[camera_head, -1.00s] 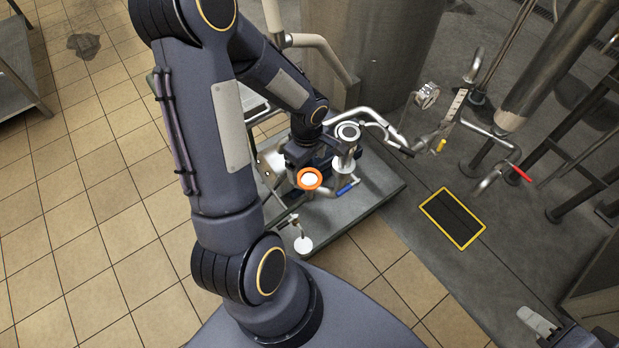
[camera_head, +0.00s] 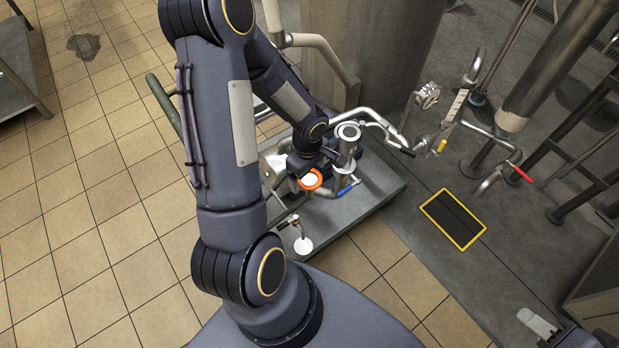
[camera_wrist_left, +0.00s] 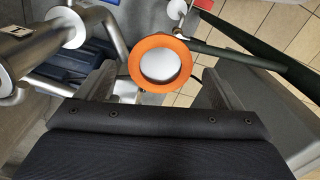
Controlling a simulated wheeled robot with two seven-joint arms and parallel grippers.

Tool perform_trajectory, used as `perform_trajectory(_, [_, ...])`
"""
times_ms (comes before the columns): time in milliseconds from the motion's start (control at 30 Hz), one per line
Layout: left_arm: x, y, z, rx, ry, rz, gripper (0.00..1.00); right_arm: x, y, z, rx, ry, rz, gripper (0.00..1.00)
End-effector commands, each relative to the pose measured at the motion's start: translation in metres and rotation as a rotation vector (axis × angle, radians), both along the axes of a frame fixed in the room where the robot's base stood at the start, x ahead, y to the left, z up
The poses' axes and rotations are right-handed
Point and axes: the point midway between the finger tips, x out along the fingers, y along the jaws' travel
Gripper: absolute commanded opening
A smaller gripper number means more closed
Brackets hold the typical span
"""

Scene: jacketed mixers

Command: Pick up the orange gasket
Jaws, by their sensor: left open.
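The orange gasket (camera_head: 313,187) is a ring with a white round face showing through its middle, on the pipework of the skid in the head view. My left gripper (camera_head: 308,170) is right above it there and hides its upper part. In the left wrist view the orange gasket (camera_wrist_left: 138,64) shows whole, beyond and between the two spread fingers of my left gripper (camera_wrist_left: 158,84). The fingers are open with a gap on both sides of the ring, and nothing is held.
The metal skid platform (camera_head: 374,190) carries a steel fitting (camera_head: 349,133) close to the right of my gripper and a blue-handled valve (camera_head: 348,187). A large steel tank (camera_head: 372,55) stands behind. A white disc on a short stem (camera_head: 303,245) is in front.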

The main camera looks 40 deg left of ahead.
Motion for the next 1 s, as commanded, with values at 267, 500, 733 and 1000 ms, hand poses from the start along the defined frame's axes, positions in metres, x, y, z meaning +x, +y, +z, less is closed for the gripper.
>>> perform_trajectory(267, [0.0,0.0,-0.0026,0.001,0.0,-0.002,0.88,0.0,0.0,-0.0051,0.0,0.0,0.0,0.36])
perform_trajectory(500, [-0.0001,0.0,-0.0033,0.0,0.0,-0.001,0.88,-0.0001,0.0,-0.0073,0.0,0.0,0.0,0.36])
perform_trajectory(733, [-0.0001,0.0,-0.0031,0.0,0.0,-0.001,0.85,0.0,0.0,-0.007,0.0,0.0,0.0,0.36])
perform_trajectory(1000, [0.0,0.0,-0.0031,0.0,0.0,-0.001,0.5,0.0,0.0,-0.007,0.0,0.0,0.0,0.36])
